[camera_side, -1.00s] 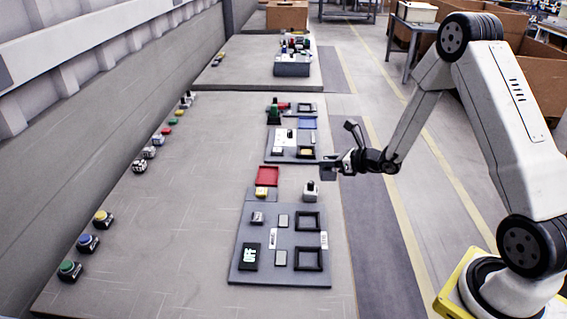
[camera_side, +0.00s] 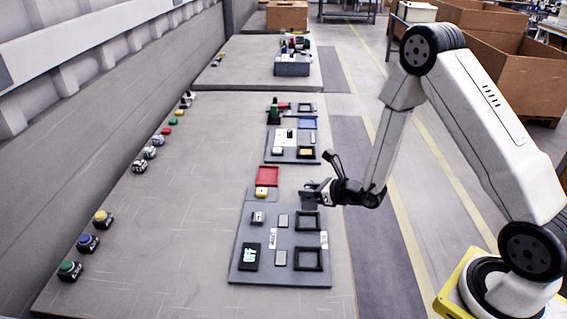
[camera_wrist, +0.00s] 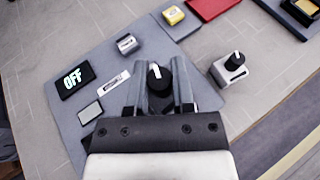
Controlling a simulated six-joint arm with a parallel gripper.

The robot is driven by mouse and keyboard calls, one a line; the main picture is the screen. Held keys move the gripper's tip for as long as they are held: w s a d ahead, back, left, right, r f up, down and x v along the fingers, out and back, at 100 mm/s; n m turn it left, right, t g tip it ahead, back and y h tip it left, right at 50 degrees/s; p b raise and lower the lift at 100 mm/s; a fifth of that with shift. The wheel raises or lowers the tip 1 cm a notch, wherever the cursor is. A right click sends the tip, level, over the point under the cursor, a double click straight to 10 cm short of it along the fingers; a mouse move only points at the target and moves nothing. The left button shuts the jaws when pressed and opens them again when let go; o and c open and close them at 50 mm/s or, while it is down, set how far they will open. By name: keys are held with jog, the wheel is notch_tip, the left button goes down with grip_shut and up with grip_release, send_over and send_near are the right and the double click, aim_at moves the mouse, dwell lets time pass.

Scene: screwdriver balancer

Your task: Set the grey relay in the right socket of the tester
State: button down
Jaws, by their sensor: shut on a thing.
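My gripper (camera_side: 312,190) is shut on a dark grey block, taken to be the grey relay (camera_side: 308,202), held above the far right corner of the tester (camera_side: 264,266). In the wrist view the relay shows a round black knob with a white mark (camera_wrist: 156,74) between my two fingers (camera_wrist: 160,92); its underside is hidden. The tester has two black-framed sockets, both empty in the side view. Going by its OFF display (camera_side: 249,256), the right socket (camera_side: 307,221) is the far one and the left socket (camera_side: 308,258) the near one.
A pale box with a black knob (camera_wrist: 231,70) stands on the table just beyond the tester. A yellow button (camera_side: 262,192) and a red tray (camera_side: 267,175) are close by. Several coloured buttons line the left side. The table's middle left is clear.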

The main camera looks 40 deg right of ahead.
aim_at(308, 207)
jog(key=shift+f, duration=3.15)
jog(key=shift+c, duration=2)
grip_release()
jog(key=v, duration=0.7)
jog(key=shift+s, duration=0.35)
jog(key=shift+d+r, duration=0.15)
